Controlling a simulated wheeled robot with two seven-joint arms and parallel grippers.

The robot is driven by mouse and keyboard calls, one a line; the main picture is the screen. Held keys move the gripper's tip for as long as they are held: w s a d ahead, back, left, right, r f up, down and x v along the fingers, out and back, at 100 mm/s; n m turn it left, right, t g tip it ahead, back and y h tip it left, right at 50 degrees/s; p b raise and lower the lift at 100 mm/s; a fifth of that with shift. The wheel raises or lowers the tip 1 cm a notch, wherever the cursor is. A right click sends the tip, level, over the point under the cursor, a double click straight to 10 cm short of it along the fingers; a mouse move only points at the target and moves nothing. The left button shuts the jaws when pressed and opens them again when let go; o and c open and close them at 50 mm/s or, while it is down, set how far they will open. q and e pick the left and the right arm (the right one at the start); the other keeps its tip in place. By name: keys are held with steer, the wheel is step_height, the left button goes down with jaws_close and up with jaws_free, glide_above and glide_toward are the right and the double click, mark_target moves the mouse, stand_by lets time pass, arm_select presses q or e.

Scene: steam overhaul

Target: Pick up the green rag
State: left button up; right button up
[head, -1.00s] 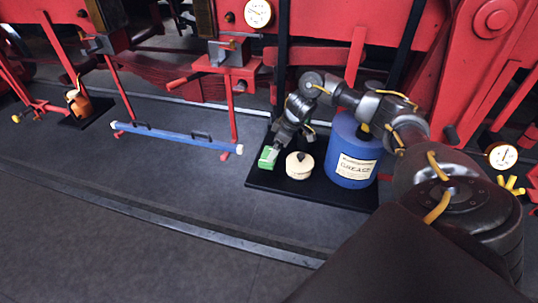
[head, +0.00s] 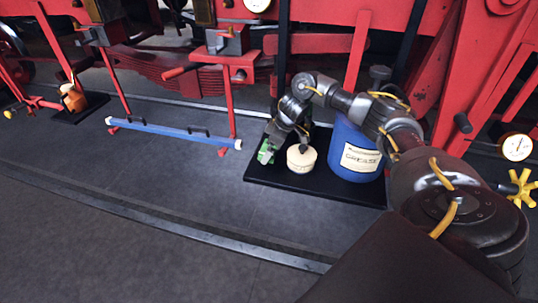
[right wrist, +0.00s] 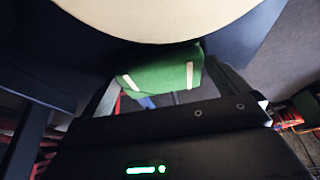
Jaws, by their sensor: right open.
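The green rag (head: 264,154) with pale stripes lies at the left end of a black tray (head: 315,189). My right gripper (head: 269,151) is down at the rag and partly covers it in the head view. In the right wrist view the rag (right wrist: 163,72) shows between the two spread fingers of my right gripper (right wrist: 168,80). The jaws are open; I cannot tell whether either finger touches the cloth. My left gripper is not in view.
A cream lidded pot (head: 300,160) stands right beside the rag and fills the top of the wrist view. A blue grease drum (head: 352,160) stands behind it to the right. The front floor is clear.

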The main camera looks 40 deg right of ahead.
mark_target(263, 149)
steer(key=shift+c, duration=0.4)
steer(key=c, duration=0.7)
steer(key=shift+r, duration=0.2)
steer(key=shift+c, duration=0.2)
steer(key=shift+r+b, duration=0.5)
steer(key=shift+r, duration=0.15)
steer(key=r, duration=0.2)
steer(key=a+r, duration=0.1)
steer(key=shift+s+a, duration=0.1)
steer(key=shift+s, duration=0.15)
steer(key=s+a+r+p, duration=0.1)
steer(key=s+a+r, duration=0.5)
steer(key=a, duration=0.5)
step_height(263, 149, up, 2)
steer(key=shift+s+r, duration=0.15)
steer(key=shift+r, duration=0.1)
